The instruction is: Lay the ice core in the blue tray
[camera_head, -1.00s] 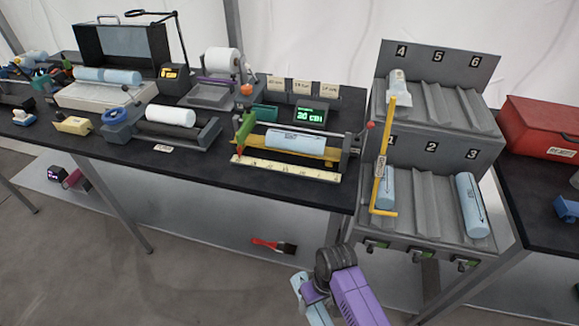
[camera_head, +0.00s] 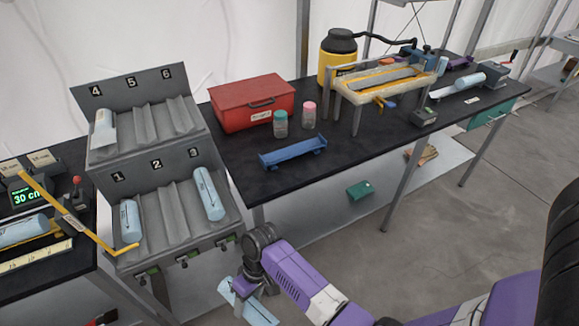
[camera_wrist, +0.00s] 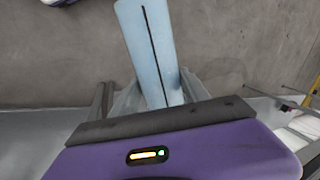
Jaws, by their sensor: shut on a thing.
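My gripper (camera_head: 252,289) is low in front of the rack and shut on a pale blue ice core (camera_head: 232,296). The core (camera_wrist: 150,42) shows in the wrist view, with a dark line along its length, held between the jaws. The blue tray (camera_head: 292,152) stands on the black table right of the rack, near the front edge. It is a long, shallow trough and looks empty. My gripper is below and left of the tray, well apart from it.
The grey rack (camera_head: 171,213) holds other cores in slots 1, 3 and 4. A red box (camera_head: 240,104) and two small jars (camera_head: 280,125) stand behind the tray. A yellow-framed stand (camera_head: 360,90) is farther right. Bare black tabletop (camera_head: 345,150) lies right of the tray.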

